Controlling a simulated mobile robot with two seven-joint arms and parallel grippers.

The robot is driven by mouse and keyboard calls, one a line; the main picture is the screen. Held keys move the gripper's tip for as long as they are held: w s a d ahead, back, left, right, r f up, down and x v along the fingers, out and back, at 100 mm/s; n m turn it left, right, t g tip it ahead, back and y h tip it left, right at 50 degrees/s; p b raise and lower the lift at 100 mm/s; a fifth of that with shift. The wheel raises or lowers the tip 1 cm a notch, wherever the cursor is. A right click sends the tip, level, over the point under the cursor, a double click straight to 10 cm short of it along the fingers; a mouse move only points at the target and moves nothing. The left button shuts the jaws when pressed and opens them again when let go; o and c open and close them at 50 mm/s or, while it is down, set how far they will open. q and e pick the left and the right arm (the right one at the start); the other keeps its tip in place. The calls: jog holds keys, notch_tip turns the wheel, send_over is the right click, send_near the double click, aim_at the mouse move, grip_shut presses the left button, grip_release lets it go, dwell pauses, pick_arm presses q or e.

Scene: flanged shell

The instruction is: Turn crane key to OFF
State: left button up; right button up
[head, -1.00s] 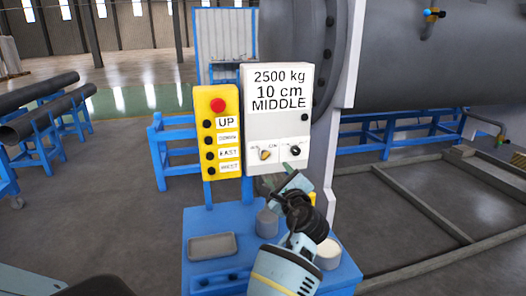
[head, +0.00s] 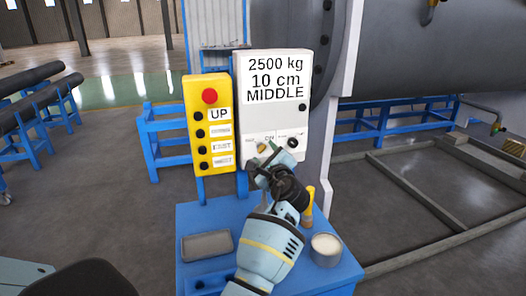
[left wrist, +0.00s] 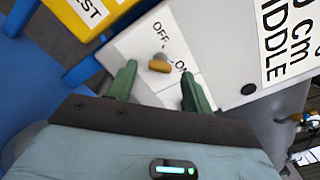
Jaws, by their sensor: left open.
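The crane key (head: 262,147) is a small yellow-orange handle on the lower front of the white control box (head: 272,112). In the left wrist view the key (left wrist: 159,67) sits between the labels OFF and ON; its exact setting is hard to tell. My left gripper (head: 262,158) is open just below and in front of the key. In the left wrist view its green fingers (left wrist: 157,78) stand on either side of the key, and I see no contact. The right gripper is not in view.
A yellow button panel (head: 209,124) with a red button stands left of the box. A black knob (head: 293,142) is right of the key. A blue stand (head: 190,222) below holds a grey tray (head: 207,246) and a round white-topped container (head: 326,244). A large grey cylinder (head: 430,50) is behind.

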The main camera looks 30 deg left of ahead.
aim_at(261, 148)
pick_arm(q)
jog(key=shift+x, duration=1.5)
jog(key=c, duration=1)
